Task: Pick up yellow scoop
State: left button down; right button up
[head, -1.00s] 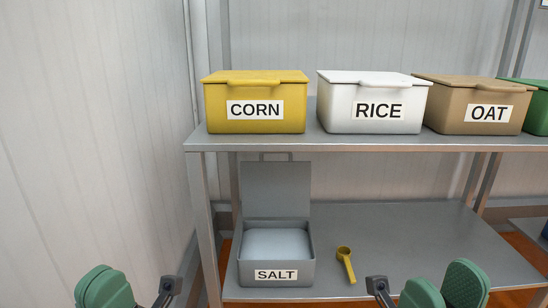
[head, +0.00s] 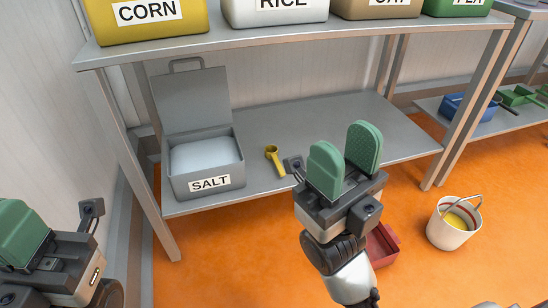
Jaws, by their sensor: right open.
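The yellow scoop (head: 273,156) lies on the lower shelf (head: 290,122), just right of the open grey salt box (head: 206,163). Its handle points toward the shelf's front edge. My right gripper (head: 345,157) is open and empty, to the right of the scoop and apart from it, with its two green fingers pointing up in the picture. My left gripper (head: 24,232) is at the lower left, partly cut off by the frame, with only one green finger clearly seen.
The upper shelf (head: 240,38) with corn, rice and other bins overhangs the lower shelf. A shelf leg (head: 130,150) stands left of the salt box. A white bucket (head: 452,222) and a red container (head: 382,245) are on the orange floor.

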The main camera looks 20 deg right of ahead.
aim_at(276, 162)
jog(key=z, duration=1.45)
jog(key=u, duration=0.9)
jog(key=i+z, duration=0.3)
jog(key=i, duration=0.2)
jog(key=i+j+z, duration=0.3)
jog(key=i, duration=0.15)
